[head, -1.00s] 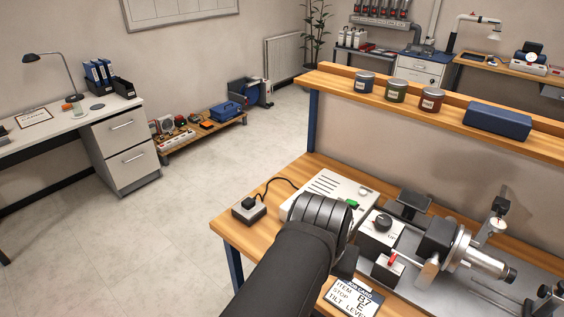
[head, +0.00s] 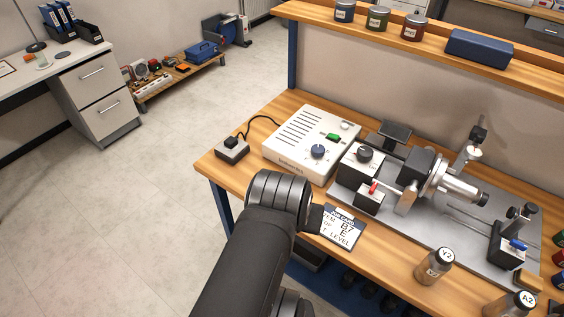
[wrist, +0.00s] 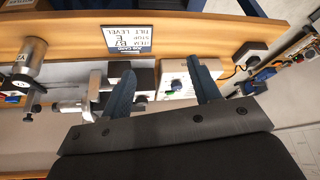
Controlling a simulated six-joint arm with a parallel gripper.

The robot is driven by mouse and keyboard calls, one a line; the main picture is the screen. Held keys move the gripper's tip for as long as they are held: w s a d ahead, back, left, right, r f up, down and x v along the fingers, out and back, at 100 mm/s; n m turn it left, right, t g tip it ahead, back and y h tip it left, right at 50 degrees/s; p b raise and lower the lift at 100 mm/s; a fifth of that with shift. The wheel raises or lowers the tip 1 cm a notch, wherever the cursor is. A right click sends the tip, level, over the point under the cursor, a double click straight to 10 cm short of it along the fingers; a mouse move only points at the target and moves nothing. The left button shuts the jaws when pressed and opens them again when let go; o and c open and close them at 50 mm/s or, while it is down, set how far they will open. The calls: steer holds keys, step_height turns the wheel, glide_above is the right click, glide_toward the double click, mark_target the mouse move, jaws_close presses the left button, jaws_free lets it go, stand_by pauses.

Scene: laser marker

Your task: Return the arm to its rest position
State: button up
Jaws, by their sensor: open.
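My arm reaches in from the bottom of the head view, its dark wrist over the front left edge of the wooden bench (head: 222,175). My gripper shows in the wrist view (wrist: 162,72) with two blue fingers spread apart and nothing between them. In the head view the fingers are mostly hidden behind the wrist. The job card (head: 342,229) lies flat on the bench just right of the wrist. The card also shows in the wrist view (wrist: 125,40), beyond the fingers.
A white control box (head: 300,140) with a blue knob and green switch stands behind the wrist. The laser rig on its metal plate (head: 455,235) fills the bench's right side. Bottles (head: 434,266) stand at the front. Open floor (head: 120,220) lies to the left.

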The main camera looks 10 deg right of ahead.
steer(key=shift+d, duration=0.1)
steer(key=w+d+r+m+g, duration=0.2)
steer(key=w+d+r, duration=0.5)
steer(key=d, duration=0.3)
steer(key=shift+w+d+g+y, duration=0.25)
steer(key=shift+w+g+y, duration=0.05)
steer(key=shift+w, duration=0.1)
stand_by(0.4)
steer(key=shift+a, duration=0.1)
